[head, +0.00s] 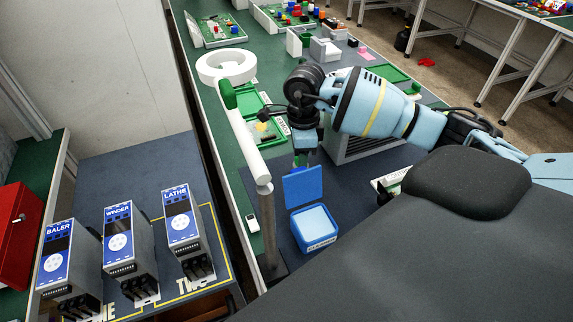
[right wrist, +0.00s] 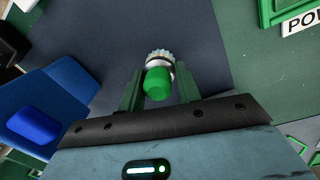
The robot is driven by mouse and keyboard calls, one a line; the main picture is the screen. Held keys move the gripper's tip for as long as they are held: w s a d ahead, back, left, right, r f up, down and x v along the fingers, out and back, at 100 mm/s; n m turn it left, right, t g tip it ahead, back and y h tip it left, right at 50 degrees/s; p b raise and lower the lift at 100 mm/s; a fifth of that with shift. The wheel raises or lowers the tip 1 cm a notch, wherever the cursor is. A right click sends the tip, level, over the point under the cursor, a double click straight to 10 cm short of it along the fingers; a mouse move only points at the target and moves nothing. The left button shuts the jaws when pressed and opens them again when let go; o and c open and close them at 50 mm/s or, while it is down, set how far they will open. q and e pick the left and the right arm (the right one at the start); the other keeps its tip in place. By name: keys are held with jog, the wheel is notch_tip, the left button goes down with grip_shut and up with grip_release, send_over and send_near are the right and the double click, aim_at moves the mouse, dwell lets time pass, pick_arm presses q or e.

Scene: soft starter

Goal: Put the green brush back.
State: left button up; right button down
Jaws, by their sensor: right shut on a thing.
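My right gripper (right wrist: 158,84) is shut on the green brush (right wrist: 157,82), whose rounded green end shows between the two fingers in the right wrist view. A pale ribbed part sits just beyond the green end. In the head view my right gripper (head: 303,160) points down above the blue box's raised lid (head: 303,185), and the brush itself is too small to make out there. The open blue box (head: 326,240) has a pale filling and a label on its front. The blue lid (right wrist: 55,95) also shows at left in the wrist view. My left gripper is out of view.
A grey slatted unit (head: 362,148) stands under the arm. Three labelled boxes, including BALER (head: 64,245), stand on the left bench.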

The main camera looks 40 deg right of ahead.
jog(key=a, duration=0.2)
jog(key=w+a+p, duration=0.1)
jog(key=a, duration=0.1)
jog(key=shift+a+r, duration=0.1)
jog(key=shift+r, duration=0.05)
jog(key=shift+f, duration=0.5)
jog(key=shift+s+d+f, duration=0.1)
jog(key=shift+d+f, duration=0.15)
jog(key=shift+f, duration=0.15)
jog(key=c, duration=1)
grip_release()
notch_tip(320, 180, up, 8)
jog(key=shift+w+d, duration=0.15)
jog(key=shift+w, duration=0.1)
